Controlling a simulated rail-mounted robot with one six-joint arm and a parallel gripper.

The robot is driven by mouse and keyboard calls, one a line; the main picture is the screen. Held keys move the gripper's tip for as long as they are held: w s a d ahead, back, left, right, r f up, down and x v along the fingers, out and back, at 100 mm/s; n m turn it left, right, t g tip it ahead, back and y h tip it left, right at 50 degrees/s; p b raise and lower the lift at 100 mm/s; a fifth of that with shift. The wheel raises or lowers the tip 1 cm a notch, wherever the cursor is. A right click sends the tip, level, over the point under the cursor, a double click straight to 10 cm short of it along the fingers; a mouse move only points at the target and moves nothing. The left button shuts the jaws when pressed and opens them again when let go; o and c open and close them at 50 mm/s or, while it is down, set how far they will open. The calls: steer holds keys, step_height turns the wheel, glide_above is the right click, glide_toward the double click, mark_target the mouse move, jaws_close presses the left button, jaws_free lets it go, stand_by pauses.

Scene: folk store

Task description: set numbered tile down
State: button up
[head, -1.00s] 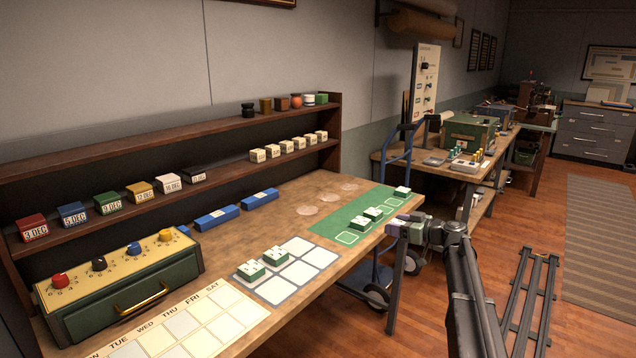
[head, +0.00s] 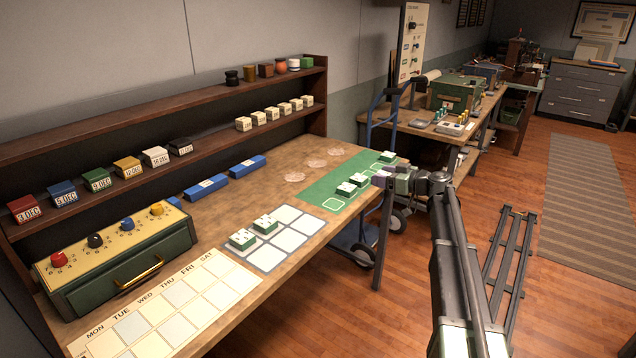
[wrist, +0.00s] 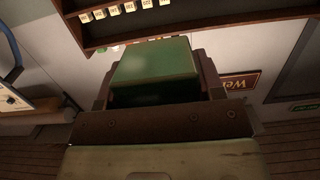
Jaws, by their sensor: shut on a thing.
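My gripper (head: 378,179) is shut on a green tile block (wrist: 155,65), which sits between the jaws in the wrist view. Its number face cannot be read there, and in the head view the held tile is hard to make out. In the head view my gripper is at the front edge of the bench, beside the green mat (head: 322,192). White-topped green tiles stand on this mat: two side by side (head: 346,188) and one farther back (head: 387,157). Two more tiles (head: 242,239) stand on the pale grid board (head: 268,258), whose other cells are bare.
The calendar sheet (head: 205,305) and green drawer box with coloured knobs (head: 120,255) lie left. Two blue bars (head: 205,187) lie behind the grid. Shelves (head: 110,190) with dated blocks line the back. A blue hand truck (head: 385,115) stands beyond the bench.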

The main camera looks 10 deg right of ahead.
step_height(320, 180, down, 13)
steer(key=b, duration=1)
steer(key=shift+b, duration=0.3)
glide_toward(333, 204)
steer(key=w+a+r, duration=0.1)
steer(key=w+a, duration=0.1)
steer(key=a, duration=0.1)
steer(key=w+a+r, duration=0.1)
steer(key=w, duration=0.1)
steer(key=shift+w+a+r, duration=0.1)
steer(key=shift+a+r, duration=0.05)
steer(key=shift+r, duration=0.15)
steer(key=x, duration=0.2)
steer(key=b+x, duration=0.1)
steer(key=x, duration=0.1)
steer(key=shift+f, duration=0.45)
steer(key=shift+r, duration=0.15)
steer(key=shift+f+b, duration=0.25)
steer(key=shift+b, duration=0.05)
steer(key=o, duration=1)
steer(key=shift+r, duration=0.1)
